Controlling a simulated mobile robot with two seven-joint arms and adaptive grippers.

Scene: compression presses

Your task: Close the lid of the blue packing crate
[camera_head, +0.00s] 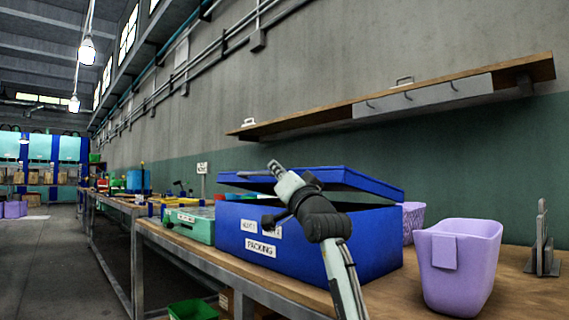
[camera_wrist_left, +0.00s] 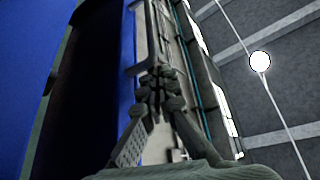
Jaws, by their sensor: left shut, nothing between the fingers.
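The blue packing crate (camera_head: 300,242) stands on the wooden bench, with white labels, one reading PACKING, on its front. Its blue lid (camera_head: 350,181) is partly open and tilted, with a dark gap below it. The blue crate wall (camera_wrist_left: 25,70) and dark opening lie left. My right gripper is not in view.
A lilac bin (camera_head: 460,270) stands right of the crate, with another lilac container (camera_head: 412,218) behind. A grey metal stand (camera_head: 542,250) is at far right. A teal case (camera_head: 190,226) sits just left of the crate. A wooden wall shelf (camera_head: 300,118) hangs above.

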